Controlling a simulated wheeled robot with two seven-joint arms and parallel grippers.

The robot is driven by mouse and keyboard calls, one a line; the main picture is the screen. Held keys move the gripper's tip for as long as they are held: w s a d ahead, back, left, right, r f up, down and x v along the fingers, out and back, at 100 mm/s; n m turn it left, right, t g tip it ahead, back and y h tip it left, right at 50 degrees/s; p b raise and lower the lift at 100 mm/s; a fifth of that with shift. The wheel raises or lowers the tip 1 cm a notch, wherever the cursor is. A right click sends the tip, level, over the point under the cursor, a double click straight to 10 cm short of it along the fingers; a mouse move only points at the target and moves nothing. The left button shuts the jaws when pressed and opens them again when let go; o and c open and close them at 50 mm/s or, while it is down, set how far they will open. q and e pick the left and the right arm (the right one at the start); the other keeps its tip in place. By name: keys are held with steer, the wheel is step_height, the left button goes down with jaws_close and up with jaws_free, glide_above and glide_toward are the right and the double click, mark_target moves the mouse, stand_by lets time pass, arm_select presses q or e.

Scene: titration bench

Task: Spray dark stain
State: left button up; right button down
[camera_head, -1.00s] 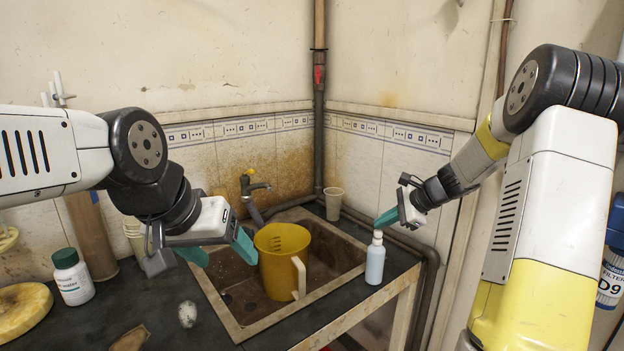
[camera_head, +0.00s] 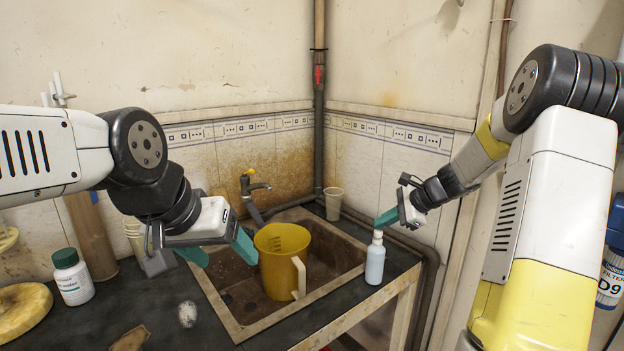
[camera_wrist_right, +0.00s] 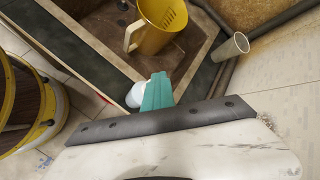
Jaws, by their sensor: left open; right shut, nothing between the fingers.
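A pale spray bottle (camera_head: 375,262) with a white top stands upright on the dark counter strip right of the sink. My right gripper (camera_head: 382,221) is shut, its teal fingers at the bottle's top; in the right wrist view the fingers (camera_wrist_right: 158,92) overlap the white bottle (camera_wrist_right: 135,95), and I cannot tell if they touch it. My left gripper (camera_head: 222,252) is open and empty above the sink's left side. Brown stains show on the wall tiles (camera_head: 280,160) behind the tap, and a brown patch (camera_head: 130,339) lies on the counter at front left.
A yellow jug (camera_head: 280,258) stands in the brown sink (camera_head: 232,318); its handle faces right. A tap (camera_head: 252,186) is behind it. A cup (camera_head: 334,204) stands at the back corner. A white bottle with a green cap (camera_head: 73,280) and a yellow round piece (camera_head: 22,310) are at left.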

steer(key=shift+f, duration=0.15)
stand_by(0.3)
steer(key=shift+s+f, duration=0.1)
steer(key=shift+f, duration=0.3)
steer(key=shift+r, duration=0.2)
stand_by(0.4)
steer(key=shift+r, duration=3.2)
